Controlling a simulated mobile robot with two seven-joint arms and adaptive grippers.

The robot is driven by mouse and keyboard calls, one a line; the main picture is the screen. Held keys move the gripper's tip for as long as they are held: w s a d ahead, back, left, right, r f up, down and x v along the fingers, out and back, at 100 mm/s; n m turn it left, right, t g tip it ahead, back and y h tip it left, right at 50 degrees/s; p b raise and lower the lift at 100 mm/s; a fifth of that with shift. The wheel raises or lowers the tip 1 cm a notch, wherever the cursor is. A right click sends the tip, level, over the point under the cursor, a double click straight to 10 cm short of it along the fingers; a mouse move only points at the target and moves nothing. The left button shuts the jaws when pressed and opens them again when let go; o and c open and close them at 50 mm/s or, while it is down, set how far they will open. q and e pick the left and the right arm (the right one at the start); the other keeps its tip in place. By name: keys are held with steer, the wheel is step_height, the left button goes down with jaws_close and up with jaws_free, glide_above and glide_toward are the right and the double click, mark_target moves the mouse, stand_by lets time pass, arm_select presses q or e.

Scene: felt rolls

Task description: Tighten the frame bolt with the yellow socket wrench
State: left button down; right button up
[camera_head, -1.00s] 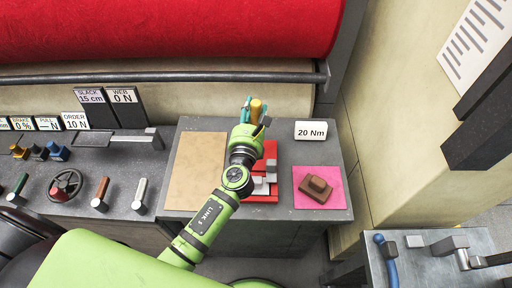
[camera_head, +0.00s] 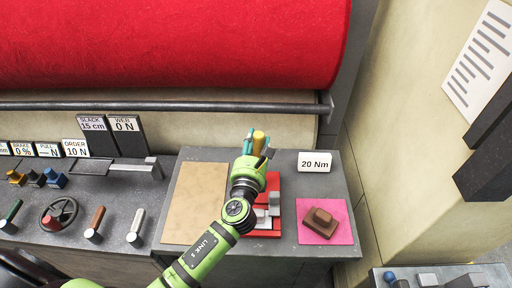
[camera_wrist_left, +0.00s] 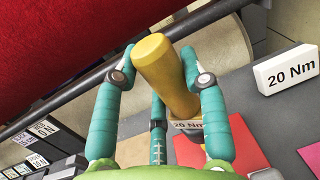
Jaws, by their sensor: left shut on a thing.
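My left gripper (camera_head: 257,150) is over the grey bench and is shut on the yellow socket wrench (camera_head: 259,140). In the left wrist view the teal fingers of my left gripper (camera_wrist_left: 160,85) stand around the thick yellow wrench handle (camera_wrist_left: 163,75). The wrench's lower end is hidden by the hand. A red fixture (camera_head: 272,182) with light grey blocks lies beside and partly behind my wrist; I cannot make out the frame bolt. A small white sign (camera_head: 314,162) reads 20 Nm. My right gripper does not show.
A tan board (camera_head: 200,200) lies left of my arm. A brown block (camera_head: 319,220) sits on a pink mat (camera_head: 341,210) at right. A dark rail (camera_head: 170,106) runs under the big red roll (camera_head: 170,45). Levers and a handwheel (camera_head: 58,214) stand at left.

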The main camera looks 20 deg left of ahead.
arm_select(q)
steer(key=shift+d+r, duration=0.1)
steer(key=shift+r, duration=0.05)
steer(key=shift+f+b, duration=2.1)
steer(key=shift+f, duration=0.75)
